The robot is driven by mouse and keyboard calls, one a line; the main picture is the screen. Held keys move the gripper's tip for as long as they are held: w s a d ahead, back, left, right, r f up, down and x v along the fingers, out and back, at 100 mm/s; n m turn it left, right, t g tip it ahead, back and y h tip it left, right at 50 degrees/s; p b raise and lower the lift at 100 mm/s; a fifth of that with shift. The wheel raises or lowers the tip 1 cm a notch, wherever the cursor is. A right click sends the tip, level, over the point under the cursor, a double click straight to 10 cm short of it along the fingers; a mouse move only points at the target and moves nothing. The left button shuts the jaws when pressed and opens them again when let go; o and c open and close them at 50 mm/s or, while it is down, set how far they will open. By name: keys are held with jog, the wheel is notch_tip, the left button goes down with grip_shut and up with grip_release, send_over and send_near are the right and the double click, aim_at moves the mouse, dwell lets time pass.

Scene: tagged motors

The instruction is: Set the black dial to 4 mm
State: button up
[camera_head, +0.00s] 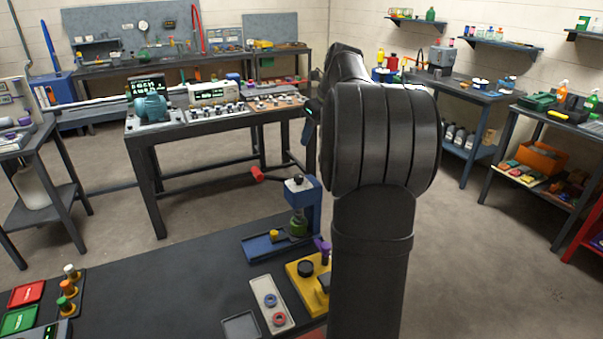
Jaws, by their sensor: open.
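A round black dial (305,268) sits on top of a yellow fixture (299,285) on the dark bench, just left of my arm's lower link. Its scale and setting are too small to read. A purple-topped part stands at the fixture's back right, and another dark part sits at its right edge, partly covered by my arm. My gripper (308,131) shows only as a small dark part left of my upper arm, well above the bench and away from the dial. Its jaws are open; most of it is hidden behind my arm, and nothing is seen in it.
A blue press (312,205) with a red handle stands behind the fixture. Red (26,294) and green (19,321) trays and several coloured pegs are at far left.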

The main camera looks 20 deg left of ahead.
aim_at(299, 176)
jog(key=x, duration=1.6)
jog(key=shift+f, duration=0.1)
jog(key=c, duration=1)
jog(key=shift+o, duration=0.2)
